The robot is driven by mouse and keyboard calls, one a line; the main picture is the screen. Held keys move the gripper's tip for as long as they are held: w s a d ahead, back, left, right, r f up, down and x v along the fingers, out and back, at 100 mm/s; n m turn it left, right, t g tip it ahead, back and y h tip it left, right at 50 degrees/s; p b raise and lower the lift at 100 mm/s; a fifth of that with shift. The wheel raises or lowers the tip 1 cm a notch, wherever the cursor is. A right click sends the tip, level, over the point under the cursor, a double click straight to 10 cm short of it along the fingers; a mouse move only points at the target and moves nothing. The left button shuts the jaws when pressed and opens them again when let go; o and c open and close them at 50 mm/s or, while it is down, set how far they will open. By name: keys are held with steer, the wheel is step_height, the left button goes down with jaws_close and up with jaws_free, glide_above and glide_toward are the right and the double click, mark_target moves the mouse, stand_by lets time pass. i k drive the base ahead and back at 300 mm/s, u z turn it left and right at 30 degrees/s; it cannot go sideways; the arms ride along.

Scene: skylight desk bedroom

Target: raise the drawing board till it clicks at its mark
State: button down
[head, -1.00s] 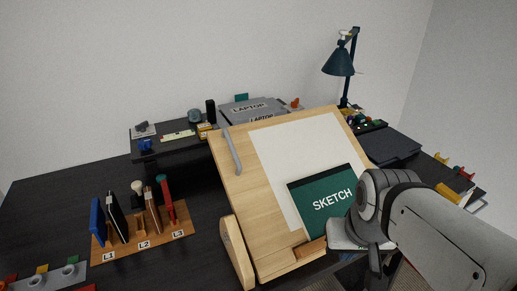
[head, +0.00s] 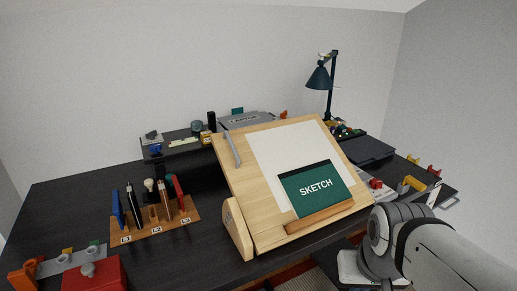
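The wooden drawing board (head: 262,215) stands tilted on the dark desk, its far edge raised. A white sheet (head: 270,150) lies on it, and a green sketch pad (head: 316,187) rests against the wooden ledge (head: 320,217) at its lower edge. A rounded wooden side piece (head: 236,229) stands at the board's left; no mark on it can be read. My arm is at the lower right, in front of the desk and apart from the board. My gripper's fingers are not clearly visible there.
A wooden rack (head: 180,222) with labelled slots stands left of the board. A red box (head: 95,275) is at the front left. A dark lamp (head: 321,78) and a black flat case (head: 361,149) are at the back right.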

mark_target(251, 157)
steer(key=z, duration=0.05)
steer(key=i, duration=1)
